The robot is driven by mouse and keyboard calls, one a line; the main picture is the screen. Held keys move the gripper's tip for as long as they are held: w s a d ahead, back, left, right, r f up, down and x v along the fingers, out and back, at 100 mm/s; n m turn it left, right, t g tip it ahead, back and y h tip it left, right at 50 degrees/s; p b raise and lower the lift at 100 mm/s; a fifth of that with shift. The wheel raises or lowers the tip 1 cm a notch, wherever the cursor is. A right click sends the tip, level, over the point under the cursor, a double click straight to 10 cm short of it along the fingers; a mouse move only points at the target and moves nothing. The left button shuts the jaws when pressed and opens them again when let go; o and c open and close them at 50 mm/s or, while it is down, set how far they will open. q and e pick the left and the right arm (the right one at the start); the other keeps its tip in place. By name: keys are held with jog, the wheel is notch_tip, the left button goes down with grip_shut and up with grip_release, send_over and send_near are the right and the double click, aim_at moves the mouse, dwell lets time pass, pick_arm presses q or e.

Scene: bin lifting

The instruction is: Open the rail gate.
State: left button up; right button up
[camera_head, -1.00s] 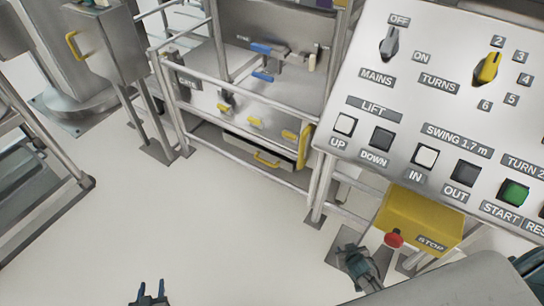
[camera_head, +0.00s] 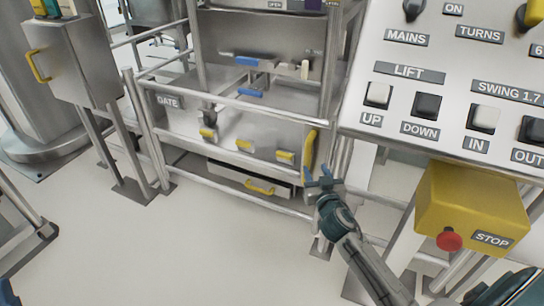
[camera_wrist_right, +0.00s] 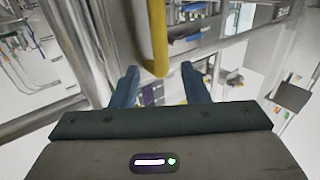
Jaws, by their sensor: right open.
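The rail gate is a grey tube frame with a "GATE" label (camera_head: 168,101) at its left. A yellow upright handle (camera_head: 309,150) is at its right end, beside the post. My right gripper (camera_head: 322,178) is open, with its blue fingertips close to the handle's lower end. In the right wrist view the yellow handle (camera_wrist_right: 157,35) comes down from the top and its end lies between the two open fingers (camera_wrist_right: 160,72). Whether they touch cannot be told. A dark piece of my left gripper (camera_head: 8,292) shows at the lower left corner; its fingers cannot be made out.
The control panel (camera_head: 430,75) fills the upper right, with a yellow stop box (camera_head: 460,205) and red button (camera_head: 449,240) below. A grey cabinet (camera_head: 75,65) stands left. Behind the rails is a bench with yellow-handled parts and a drawer (camera_head: 250,180). The front floor is clear.

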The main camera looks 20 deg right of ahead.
aim_at(309, 155)
jog(key=x, duration=0.9)
jog(key=shift+w+d+f, duration=0.1)
jog(key=shift+w, duration=0.25)
grip_shut()
